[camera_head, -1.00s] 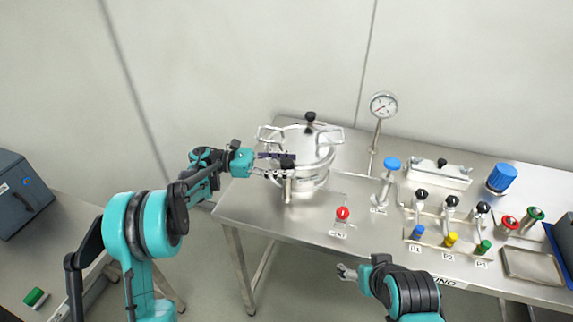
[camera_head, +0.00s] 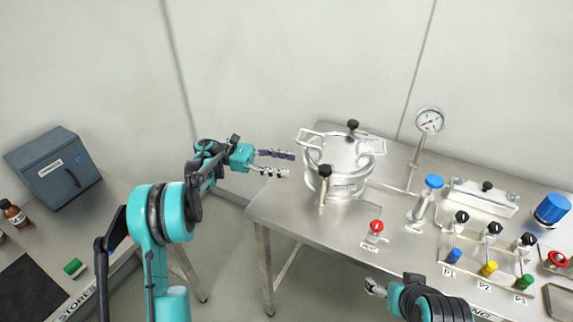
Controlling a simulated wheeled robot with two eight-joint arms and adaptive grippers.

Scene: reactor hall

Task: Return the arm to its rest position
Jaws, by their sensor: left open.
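My left arm comes in from the left, teal and black. Its gripper (camera_head: 277,163) is open and empty, with its two fingers apart, just left of the steel reactor vessel (camera_head: 345,163). A gap shows between the fingertips and the vessel. My right gripper (camera_head: 374,287) shows low in the picture at the front edge of the steel table; its fingers are small and partly hidden, so I cannot tell their opening.
The steel table (camera_head: 285,215) carries a gauge (camera_head: 430,121), a red-knobbed valve (camera_head: 376,227), a blue-capped valve (camera_head: 433,182) and several coloured valves. A grey box (camera_head: 55,167), a brown bottle (camera_head: 13,213) and a green-topped block (camera_head: 74,267) stand on the left bench. A floor gap separates bench and table.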

